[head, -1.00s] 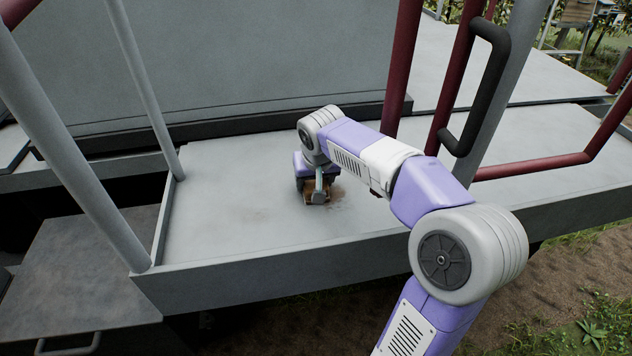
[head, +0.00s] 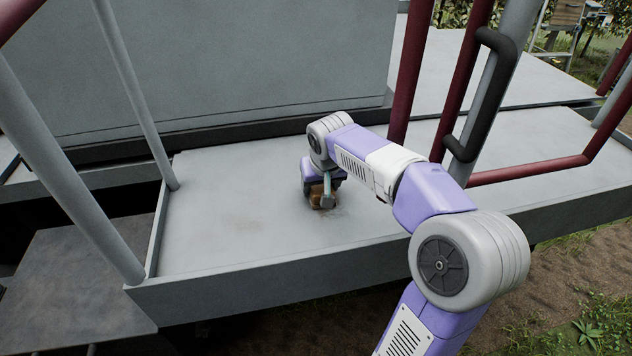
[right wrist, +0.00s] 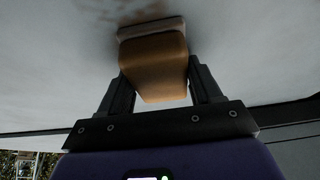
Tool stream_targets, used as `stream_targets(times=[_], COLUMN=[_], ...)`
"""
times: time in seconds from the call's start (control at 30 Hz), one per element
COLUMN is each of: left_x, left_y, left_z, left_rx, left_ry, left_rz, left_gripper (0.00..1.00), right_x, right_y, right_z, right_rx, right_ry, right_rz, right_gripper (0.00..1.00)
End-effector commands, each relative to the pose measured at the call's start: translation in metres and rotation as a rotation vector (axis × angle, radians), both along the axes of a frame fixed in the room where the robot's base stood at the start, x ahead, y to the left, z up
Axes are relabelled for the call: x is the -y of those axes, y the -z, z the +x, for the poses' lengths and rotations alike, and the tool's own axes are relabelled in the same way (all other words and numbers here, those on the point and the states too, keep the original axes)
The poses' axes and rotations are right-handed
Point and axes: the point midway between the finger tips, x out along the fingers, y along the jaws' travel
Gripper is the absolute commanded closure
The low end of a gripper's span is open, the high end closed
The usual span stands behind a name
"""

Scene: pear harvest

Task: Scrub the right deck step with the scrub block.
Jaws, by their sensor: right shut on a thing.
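The right deck step (head: 235,225) is a wide pale grey platform in the middle of the head view. My right gripper (head: 322,200) points down at it and is shut on the scrub block (head: 316,194). In the right wrist view the scrub block (right wrist: 153,62) is orange-brown with a pale lower layer, held between the two dark fingers (right wrist: 160,85). Its pale layer looks to be against the step's surface. A brown dirt smudge (head: 338,212) shows beside the block, and dark stains (right wrist: 120,12) show beyond it in the wrist view. My left gripper is out of view.
Grey posts (head: 137,95) stand at the step's left side. A grey wall (head: 220,60) rises behind. A lower step (head: 75,285) lies at left.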

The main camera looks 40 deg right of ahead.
Motion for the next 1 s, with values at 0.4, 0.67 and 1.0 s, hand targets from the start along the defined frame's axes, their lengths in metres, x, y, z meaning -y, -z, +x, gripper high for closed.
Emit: stream_targets(times=[0.4, 0.67, 1.0], left_x=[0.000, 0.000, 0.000], left_y=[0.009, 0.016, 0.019], left_z=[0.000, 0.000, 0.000], left_rx=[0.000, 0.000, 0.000], left_ry=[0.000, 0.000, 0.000], left_rz=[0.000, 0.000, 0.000], left_gripper=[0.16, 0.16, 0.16], right_x=[-0.014, -0.025, -0.031], right_y=[0.001, -0.001, -0.001], right_z=[-0.020, -0.038, -0.047], right_rx=[-0.003, 0.000, 0.001], right_ry=[-0.002, -0.003, -0.003], right_rz=[0.004, 0.001, 0.001], right_gripper=[0.60, 0.60, 0.60])
